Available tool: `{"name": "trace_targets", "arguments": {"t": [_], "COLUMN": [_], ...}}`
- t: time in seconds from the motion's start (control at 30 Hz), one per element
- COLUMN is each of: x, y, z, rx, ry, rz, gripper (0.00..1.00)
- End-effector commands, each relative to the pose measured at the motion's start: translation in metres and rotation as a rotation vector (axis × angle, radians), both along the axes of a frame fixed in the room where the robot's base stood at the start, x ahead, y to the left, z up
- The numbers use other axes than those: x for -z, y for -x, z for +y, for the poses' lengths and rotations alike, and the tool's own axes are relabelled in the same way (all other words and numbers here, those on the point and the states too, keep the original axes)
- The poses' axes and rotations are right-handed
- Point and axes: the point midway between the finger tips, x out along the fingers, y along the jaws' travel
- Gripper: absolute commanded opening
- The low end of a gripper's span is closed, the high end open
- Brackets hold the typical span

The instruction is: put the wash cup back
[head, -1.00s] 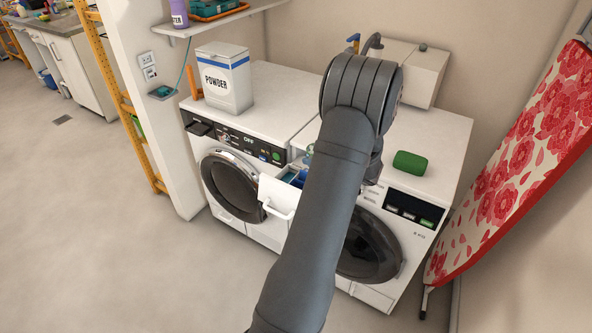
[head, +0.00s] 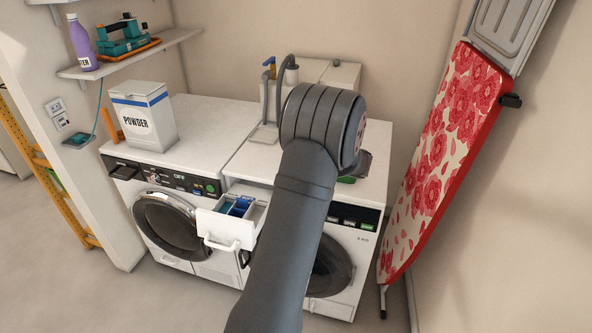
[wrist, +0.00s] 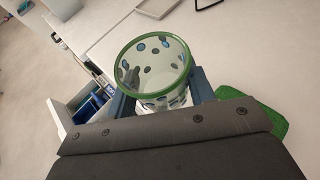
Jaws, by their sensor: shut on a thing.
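The wash cup (wrist: 155,65) shows in the wrist view as a clear cup with a green rim and blue and dark dots. My gripper (wrist: 163,97) is shut on it, with a blue-grey finger at each side. The cup's mouth faces the camera; its lower part is hidden by my wrist. It is held above the white washer top. In the head view my arm hides the cup and the fingers. The open detergent drawer (head: 207,224) has blue compartments inside; it also shows at the left of the wrist view (wrist: 62,118).
A green block (wrist: 262,118) lies on the washer top (head: 240,158), right of my gripper. A powder box (head: 142,117) stands on the left machine. A sink with a tap (head: 266,100) is behind. A floral ironing board (head: 450,150) leans at the right.

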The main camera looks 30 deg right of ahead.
Motion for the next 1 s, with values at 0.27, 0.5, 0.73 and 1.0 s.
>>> {"name": "trace_targets", "arguments": {"t": [0.27, 0.5, 0.73, 1.0], "x": [-0.009, 0.022, 0.048, 0.063], "y": [0.006, -0.041, -0.08, -0.092], "z": [-0.035, -0.012, 0.007, 0.011], "rx": [0.078, 0.075, 0.075, 0.079], "ry": [-0.003, -0.004, -0.002, -0.002], "rz": [-0.005, -0.004, -0.005, -0.005], "gripper": [0.26, 0.26, 0.26, 0.26]}}
